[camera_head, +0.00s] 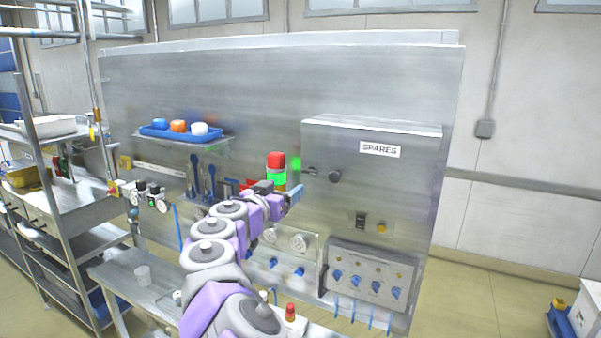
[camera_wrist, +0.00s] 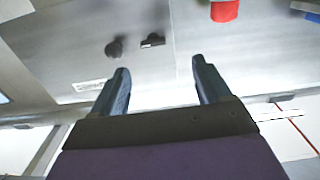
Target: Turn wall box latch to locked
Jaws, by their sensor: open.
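The grey metal wall box (camera_head: 400,160) labelled SPARES hangs on the right of the panel, its door closed. A small dark latch (camera_head: 310,171) sits at its left edge, with a round dark knob (camera_head: 335,176) just right of it. My gripper (camera_head: 295,194) is below and left of the latch, open and empty. In the wrist view, the gripper (camera_wrist: 160,66) has its two fingers spread, with the latch (camera_wrist: 153,41) and knob (camera_wrist: 115,48) beyond the fingertips. Neither finger appears to touch the latch. The latch's exact angle is hard to tell.
A red and green beacon (camera_head: 276,162) stands close left of the box, near my gripper. A shelf with a blue tray (camera_head: 155,133) of small cups is at left. Below the box is a grey panel (camera_head: 345,262) with blue knobs. A bench (camera_head: 125,268) is lower left.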

